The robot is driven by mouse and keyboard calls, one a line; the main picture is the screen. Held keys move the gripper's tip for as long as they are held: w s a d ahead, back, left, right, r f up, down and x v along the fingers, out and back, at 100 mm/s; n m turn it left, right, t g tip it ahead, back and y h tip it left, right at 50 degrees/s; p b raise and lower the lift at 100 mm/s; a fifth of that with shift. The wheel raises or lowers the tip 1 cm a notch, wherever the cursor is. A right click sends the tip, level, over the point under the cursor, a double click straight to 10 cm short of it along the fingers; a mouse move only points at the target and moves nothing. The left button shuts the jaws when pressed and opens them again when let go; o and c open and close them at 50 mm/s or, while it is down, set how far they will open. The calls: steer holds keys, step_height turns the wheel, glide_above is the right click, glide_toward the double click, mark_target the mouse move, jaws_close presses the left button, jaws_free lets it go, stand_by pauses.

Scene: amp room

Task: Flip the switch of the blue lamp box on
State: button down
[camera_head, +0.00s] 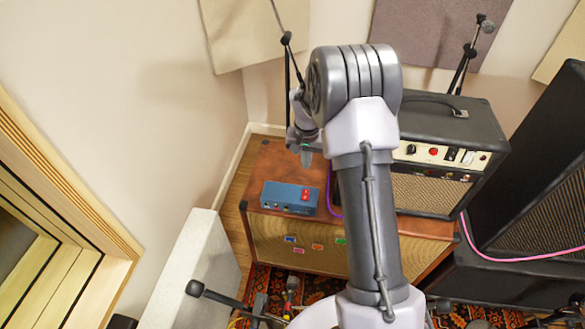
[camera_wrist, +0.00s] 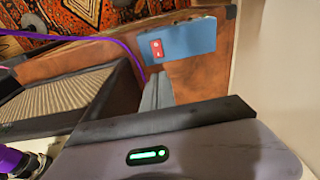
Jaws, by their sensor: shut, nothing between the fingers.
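The blue lamp box (camera_head: 280,196) lies on top of the brown wooden cabinet (camera_head: 270,160), left of my arm in the head view. A red rocker switch (camera_head: 305,195) sits near the right end of its top face. My gripper (camera_head: 306,160) points down beyond the box and looks apart from it. In the wrist view the blue lamp box (camera_wrist: 190,45) is at upper middle, with the red switch (camera_wrist: 157,49) near its left end. The gripper fingers (camera_wrist: 157,85) are shut and empty, just below the switch in that picture. Whether the switch is on cannot be told.
A black guitar amp (camera_head: 430,190) stands on the cabinet behind my arm. A purple cable (camera_wrist: 105,38) runs near the box. A large black speaker (camera_head: 540,170) is at right, a pale panel (camera_head: 195,265) at left. Microphone stands (camera_head: 287,60) rise behind. Cabinet top around the box is mostly clear.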

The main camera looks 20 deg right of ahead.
mark_target(307, 191)
steer(key=f+b, duration=0.1)
steer(key=f, duration=0.3)
steer(key=f+b, duration=0.2)
steer(key=f, duration=0.3)
steer(key=d+f+b, duration=0.1)
steer(key=f+b, duration=0.1)
steer(key=f, duration=0.2)
steer(key=shift+w+f, duration=0.35)
steer(key=shift+w, duration=0.05)
steer(key=shift+f+b, duration=0.25)
steer(key=shift+b, duration=0.05)
steer(key=shift+s, duration=0.1)
steer(key=shift+s+a+r, duration=0.1)
steer(key=shift+s+a, duration=0.3)
steer(key=shift+s, duration=0.15)
